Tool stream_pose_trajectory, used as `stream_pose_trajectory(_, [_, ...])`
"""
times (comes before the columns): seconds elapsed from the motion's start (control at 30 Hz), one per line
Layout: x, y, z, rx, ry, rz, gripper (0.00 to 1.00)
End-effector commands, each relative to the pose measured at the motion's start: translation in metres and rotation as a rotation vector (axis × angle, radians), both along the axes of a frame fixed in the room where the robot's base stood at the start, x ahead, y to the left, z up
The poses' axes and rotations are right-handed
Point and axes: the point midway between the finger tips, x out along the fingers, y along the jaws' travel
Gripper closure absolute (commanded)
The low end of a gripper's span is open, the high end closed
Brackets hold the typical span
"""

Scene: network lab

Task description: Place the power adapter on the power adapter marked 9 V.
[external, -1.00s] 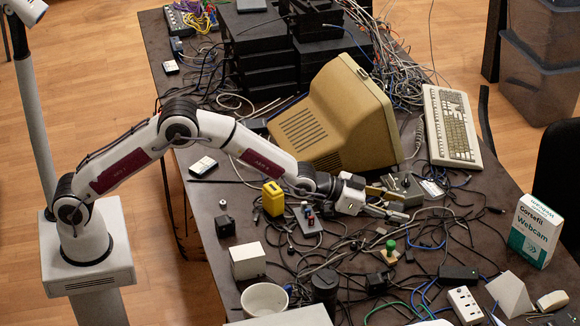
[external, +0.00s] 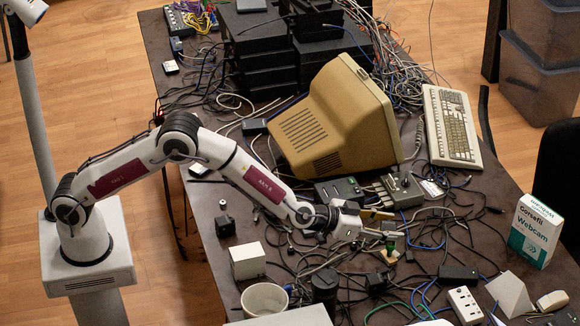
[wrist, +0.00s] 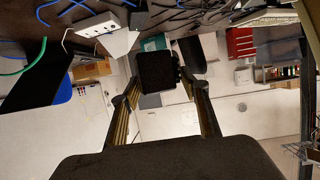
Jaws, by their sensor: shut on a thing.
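A black power adapter (external: 458,273) lies on the table to the right of and below my gripper. Another small black block (external: 376,283) lies below it. No 9 V marking is legible on either.
A beige monitor (external: 340,115) and a keyboard (external: 451,125) stand behind. Loose cables cover much of the table.

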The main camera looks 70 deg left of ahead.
Motion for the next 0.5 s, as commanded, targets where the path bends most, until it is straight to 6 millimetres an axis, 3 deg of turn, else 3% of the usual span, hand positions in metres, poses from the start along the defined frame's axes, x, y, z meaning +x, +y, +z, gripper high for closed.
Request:
stream_pose_trajectory(0.2, [-0.018,-0.018,-0.016,0.001,-0.001,0.041,0.80])
stream_pose_trajectory(0.5, [-0.023,-0.022,-0.021,0.000,-0.003,0.053,0.80])
